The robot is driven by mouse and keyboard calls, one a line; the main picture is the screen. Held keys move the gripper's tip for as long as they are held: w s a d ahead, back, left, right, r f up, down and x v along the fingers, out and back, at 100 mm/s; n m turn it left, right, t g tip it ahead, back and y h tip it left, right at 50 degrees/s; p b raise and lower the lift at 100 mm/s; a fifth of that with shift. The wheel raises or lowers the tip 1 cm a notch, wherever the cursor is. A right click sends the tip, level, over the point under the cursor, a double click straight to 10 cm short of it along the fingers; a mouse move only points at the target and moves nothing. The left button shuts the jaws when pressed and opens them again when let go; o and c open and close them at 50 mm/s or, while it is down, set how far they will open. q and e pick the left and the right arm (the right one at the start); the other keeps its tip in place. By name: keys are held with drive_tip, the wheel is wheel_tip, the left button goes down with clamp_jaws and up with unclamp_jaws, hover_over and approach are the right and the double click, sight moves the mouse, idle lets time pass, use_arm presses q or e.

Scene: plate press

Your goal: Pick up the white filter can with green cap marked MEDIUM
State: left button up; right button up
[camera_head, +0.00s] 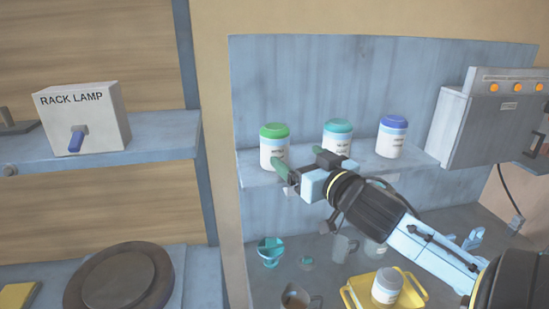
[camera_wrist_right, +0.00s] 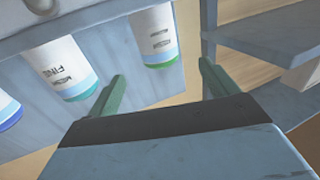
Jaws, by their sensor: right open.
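The white can with the green cap (camera_head: 273,150) stands upright at the left end of the blue-grey shelf in the head view; its small label is hard to read there. In the right wrist view, where things appear upside down, a white can (camera_wrist_right: 153,32) with a green edge shows ahead of the fingers, its lettering unclear. My right gripper (camera_head: 302,165) is open and empty, at the shelf's front edge, with one finger overlapping the can's lower right side in the picture. Contact cannot be told. In the wrist view, both fingers (camera_wrist_right: 160,88) are spread apart. My left gripper is out of view.
A teal-capped can (camera_head: 337,139) and a blue-capped can (camera_head: 391,138) stand to the right on the shelf (camera_head: 420,172). The teal one reads FINE in the wrist view (camera_wrist_right: 62,65). A grey box (camera_head: 478,125) is at right. Below are a yellow tray (camera_head: 352,300) and cups.

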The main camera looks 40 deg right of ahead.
sight(281, 144)
drive_tip(key=w, duration=0.2)
drive_tip(key=w+d+b, duration=0.1)
drive_tip(key=w, duration=0.2)
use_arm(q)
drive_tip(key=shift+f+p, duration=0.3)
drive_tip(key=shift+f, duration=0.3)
use_arm(e)
drive_tip(key=shift+w+d+f, duration=0.1)
drive_tip(key=shift+w+d, duration=0.15)
drive_tip(key=shift+w, duration=0.7)
drive_tip(key=shift+w+d+f, duration=0.15)
drive_tip(key=shift+w+d, duration=0.05)
drive_tip(key=shift+w, duration=0.8)
drive_tip(key=shift+w+d+f, duration=0.1)
drive_tip(key=shift+w+d, duration=0.15)
drive_tip(key=shift+w, duration=0.7)
